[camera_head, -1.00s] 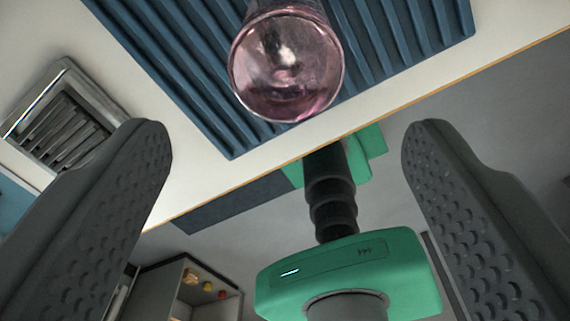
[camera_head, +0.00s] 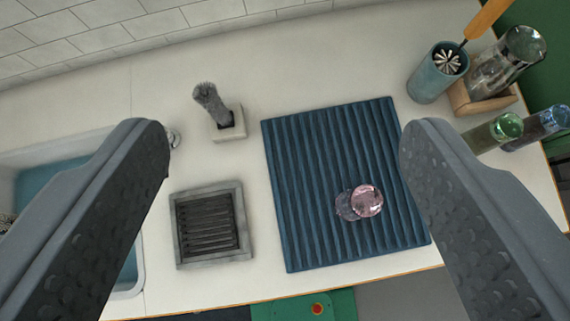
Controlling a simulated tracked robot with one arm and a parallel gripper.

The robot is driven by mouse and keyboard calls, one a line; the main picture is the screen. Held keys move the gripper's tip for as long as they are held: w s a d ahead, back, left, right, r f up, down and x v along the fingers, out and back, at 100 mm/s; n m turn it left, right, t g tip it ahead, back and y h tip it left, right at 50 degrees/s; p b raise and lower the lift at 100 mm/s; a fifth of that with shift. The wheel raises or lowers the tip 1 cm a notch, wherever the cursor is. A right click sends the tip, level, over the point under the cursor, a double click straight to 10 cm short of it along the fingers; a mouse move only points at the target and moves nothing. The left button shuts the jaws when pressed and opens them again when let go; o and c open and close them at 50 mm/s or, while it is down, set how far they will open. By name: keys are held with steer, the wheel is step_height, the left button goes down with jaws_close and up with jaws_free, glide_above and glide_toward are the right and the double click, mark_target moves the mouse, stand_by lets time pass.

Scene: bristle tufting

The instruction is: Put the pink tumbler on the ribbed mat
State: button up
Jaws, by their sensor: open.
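The pink tumbler (camera_head: 367,200) is clear pink glass and rests on the blue ribbed mat (camera_head: 300,150), right of the mat's middle and toward its front part. It appears to stand upright, seen from above. My gripper (camera_head: 285,135) is open, with its two dark textured fingers wide apart at the left and right of the view. Nothing is between the fingertips, and the tumbler is well beyond them, apart from the gripper.
A sink (camera_head: 130,262) lies at the left, with a grey slatted tray (camera_head: 212,225) and a brush in a holder (camera_head: 228,126) beside the mat. A teal cup (camera_head: 432,78), a glass jar (camera_head: 508,62) and a green glass (camera_head: 492,132) stand at the right.

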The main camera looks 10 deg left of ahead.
steer(key=s+a+r+n+t, duration=0.1)
steer(key=s+a+r+t, duration=0.1)
steer(key=s+r, duration=0.2)
steer(key=s+a+r+n+t+y, duration=0.1)
steer(key=s+a+r+t, duration=0.2)
steer(key=r, duration=0.7)
steer(key=shift+s+r, duration=0.2)
steer(key=shift+s, duration=0.35)
steer(key=shift+c, duration=0.3)
steer(key=c, duration=0.6)
steer(key=shift+c, duration=0.3)
